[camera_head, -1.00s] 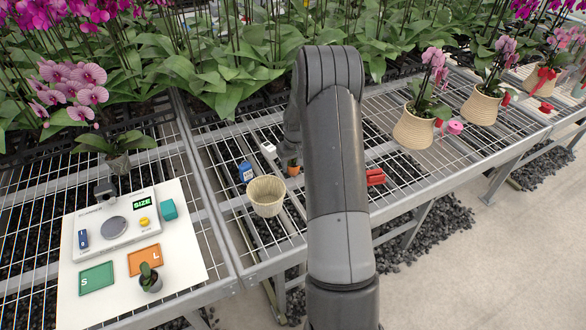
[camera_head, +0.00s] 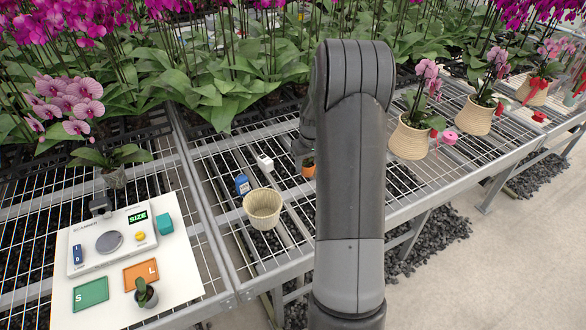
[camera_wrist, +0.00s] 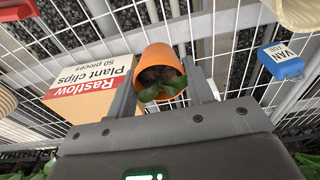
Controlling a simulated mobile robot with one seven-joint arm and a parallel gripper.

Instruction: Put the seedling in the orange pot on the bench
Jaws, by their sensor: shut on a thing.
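The seedling in the orange pot (camera_wrist: 164,57) shows in the wrist view as a small orange pot with dark soil and green leaves (camera_wrist: 160,90). My gripper (camera_wrist: 160,72) is shut on it, one finger on each side. In the head view the orange pot (camera_head: 308,168) shows left of my arm, over the mesh bench (camera_head: 222,186); my arm hides most of my gripper. The wrist view shows bench mesh beyond the pot. I cannot tell whether the pot touches the bench.
A cream ribbed pot (camera_head: 262,210), blue tag (camera_head: 242,184) and white box (camera_head: 265,162) stand nearby. A plant clips box (camera_wrist: 88,92) is beside my gripper. At left, a white board (camera_head: 185,270) holds a scale and a grey-potted plant (camera_head: 146,293). Woven-potted orchids (camera_head: 408,140) stand right.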

